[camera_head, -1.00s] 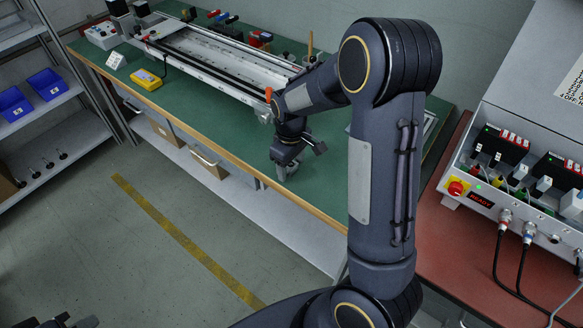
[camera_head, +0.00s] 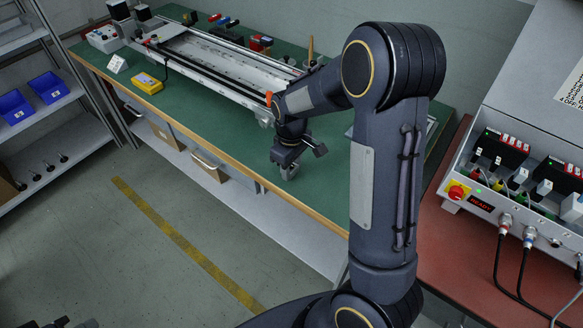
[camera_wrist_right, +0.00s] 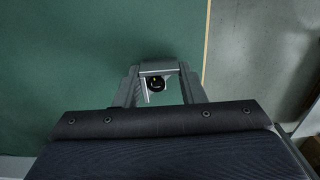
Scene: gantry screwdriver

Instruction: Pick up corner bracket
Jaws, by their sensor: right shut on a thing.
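My right gripper (camera_head: 289,172) is low over the near part of the green workbench in the head view, close to the front edge. In the right wrist view, my right gripper (camera_wrist_right: 158,92) is shut on a small light grey corner bracket (camera_wrist_right: 144,92) between its fingers. A dark round part shows in the middle of it. The fingers hide much of the bracket, and I cannot tell whether it touches the bench. Only dark tips of my left gripper (camera_head: 66,323) show at the bottom left edge of the head view, so its jaws are unclear.
A long gantry frame (camera_head: 215,72) lies on the green bench (camera_head: 225,134) behind my right gripper. An orange-handled tool (camera_head: 269,98) stands near its end. A yellow device (camera_head: 148,83) lies at left. A control box (camera_head: 520,170) stands on the red table (camera_head: 450,250) at right.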

